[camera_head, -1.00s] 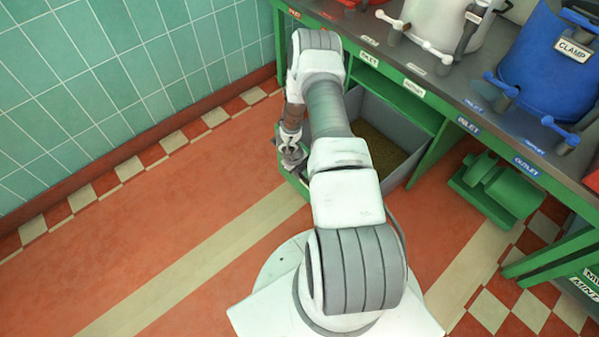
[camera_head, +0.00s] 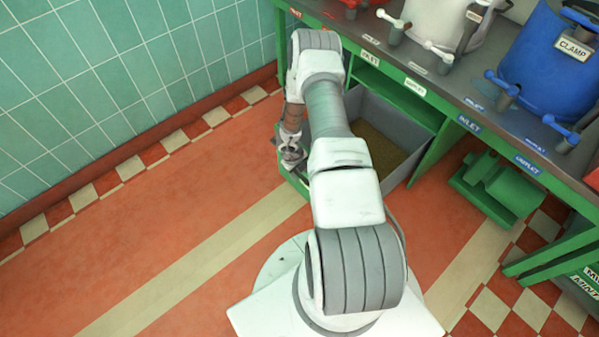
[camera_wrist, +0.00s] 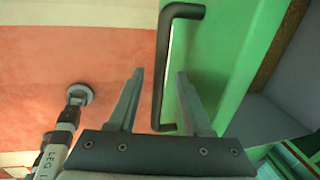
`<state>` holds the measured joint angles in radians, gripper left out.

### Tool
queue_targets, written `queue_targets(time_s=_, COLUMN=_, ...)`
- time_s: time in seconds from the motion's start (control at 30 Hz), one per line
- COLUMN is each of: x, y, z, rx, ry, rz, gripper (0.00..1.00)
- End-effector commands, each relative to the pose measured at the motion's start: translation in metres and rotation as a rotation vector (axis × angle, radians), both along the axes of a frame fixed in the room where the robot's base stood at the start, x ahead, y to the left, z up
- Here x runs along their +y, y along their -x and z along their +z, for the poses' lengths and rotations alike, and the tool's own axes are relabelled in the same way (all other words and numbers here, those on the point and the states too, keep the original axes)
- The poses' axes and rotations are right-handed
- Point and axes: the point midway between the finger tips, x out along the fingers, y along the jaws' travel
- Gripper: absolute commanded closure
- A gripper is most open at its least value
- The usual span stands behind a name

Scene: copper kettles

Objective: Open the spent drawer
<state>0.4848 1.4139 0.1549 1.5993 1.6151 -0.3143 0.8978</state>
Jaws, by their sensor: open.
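The spent drawer (camera_head: 414,139) is a grey bin with a green front, pulled out from under the green bench, with brownish-green material inside. My arm covers part of it in the head view. In the wrist view its green front (camera_wrist: 225,60) carries a dark bar handle (camera_wrist: 163,75). My gripper (camera_wrist: 158,88) is open, with one finger on each side of the handle's lower part. I cannot tell whether either finger touches it. In the head view my gripper (camera_head: 291,157) is at the drawer's front, low near the floor.
The green bench (camera_head: 440,104) holds a white kettle (camera_head: 440,22) and a blue kettle (camera_head: 550,65). A green machine (camera_head: 500,188) sits under it at right. A tiled wall (camera_head: 130,80) stands at left. The red floor (camera_head: 170,215) left of my arm is clear.

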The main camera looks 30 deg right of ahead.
Motion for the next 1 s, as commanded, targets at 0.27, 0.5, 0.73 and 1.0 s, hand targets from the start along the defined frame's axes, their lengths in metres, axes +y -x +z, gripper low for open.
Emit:
queue_targets(time_s=0.27, x=0.006, y=0.000, z=0.039, rx=-0.002, ry=0.001, rz=0.000, gripper=0.51)
queue_targets(time_s=0.5, x=0.018, y=0.002, z=0.098, rx=-0.002, ry=0.001, rz=0.002, gripper=0.51)
queue_targets(time_s=0.73, x=0.028, y=0.003, z=0.146, rx=-0.002, ry=0.001, rz=0.001, gripper=0.51)
queue_targets(time_s=1.0, x=0.033, y=0.005, z=0.170, rx=0.000, ry=0.000, rz=0.000, gripper=0.51)
